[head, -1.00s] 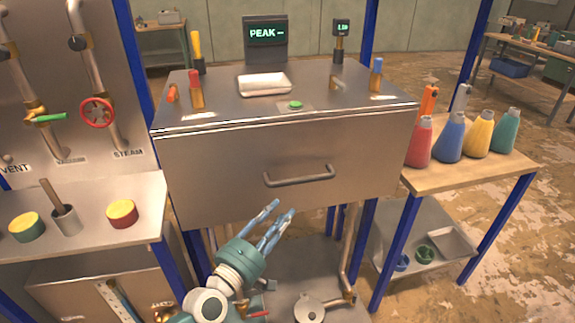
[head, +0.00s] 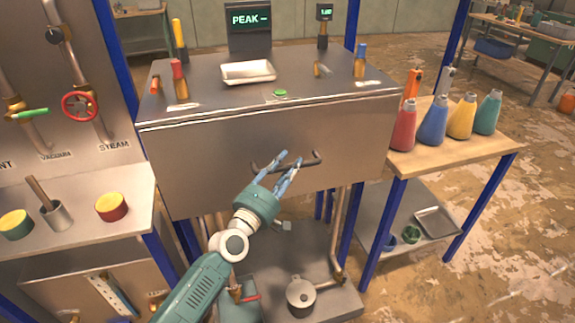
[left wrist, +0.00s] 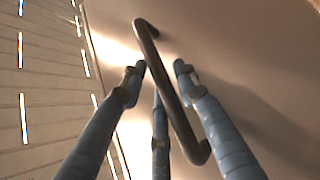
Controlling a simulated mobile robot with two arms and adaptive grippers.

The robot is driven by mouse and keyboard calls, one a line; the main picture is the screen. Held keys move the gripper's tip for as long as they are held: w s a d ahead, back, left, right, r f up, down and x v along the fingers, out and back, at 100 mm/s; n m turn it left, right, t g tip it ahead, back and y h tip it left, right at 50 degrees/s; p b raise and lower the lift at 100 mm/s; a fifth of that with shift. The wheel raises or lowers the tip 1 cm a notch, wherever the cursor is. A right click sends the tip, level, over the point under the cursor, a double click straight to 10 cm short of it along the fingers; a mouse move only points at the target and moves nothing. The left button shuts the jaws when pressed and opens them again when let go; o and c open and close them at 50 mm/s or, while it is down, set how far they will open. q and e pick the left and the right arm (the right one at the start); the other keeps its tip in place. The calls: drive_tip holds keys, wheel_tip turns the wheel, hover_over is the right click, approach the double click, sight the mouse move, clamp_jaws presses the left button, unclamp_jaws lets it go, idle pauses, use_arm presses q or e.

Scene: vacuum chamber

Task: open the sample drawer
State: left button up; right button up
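The sample drawer (head: 190,165) is the wide steel front of the metal cabinet, and it looks shut. Its dark bar handle (head: 307,161) runs across the middle of the front. My left gripper (head: 283,168) is open at the handle, its blue fingers partly covering the bar. In the left wrist view the handle (left wrist: 172,95) runs between the spread fingers (left wrist: 160,75), with fingers on both sides of it. I cannot tell whether any finger touches it. My right gripper is not in view.
The cabinet top holds a white tray (head: 248,73), a green button (head: 280,93), a PEAK display (head: 249,20) and several tools. A wooden side table (head: 470,150) with coloured bottles stands right. A bench with pots (head: 111,207) and valve pipes stands left.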

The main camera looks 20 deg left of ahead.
use_arm(q)
clamp_jaws()
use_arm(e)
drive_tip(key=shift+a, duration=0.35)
use_arm(q)
drive_tip(key=shift+s+d, duration=0.15)
drive_tip(key=s+d+p, duration=0.3)
drive_tip(key=s+d, duration=0.6)
drive_tip(key=s, duration=0.5)
drive_tip(key=s+d+p, duration=0.3)
drive_tip(key=s+d, duration=0.7)
drive_tip(key=s, duration=0.4)
drive_tip(key=shift+s, duration=0.25)
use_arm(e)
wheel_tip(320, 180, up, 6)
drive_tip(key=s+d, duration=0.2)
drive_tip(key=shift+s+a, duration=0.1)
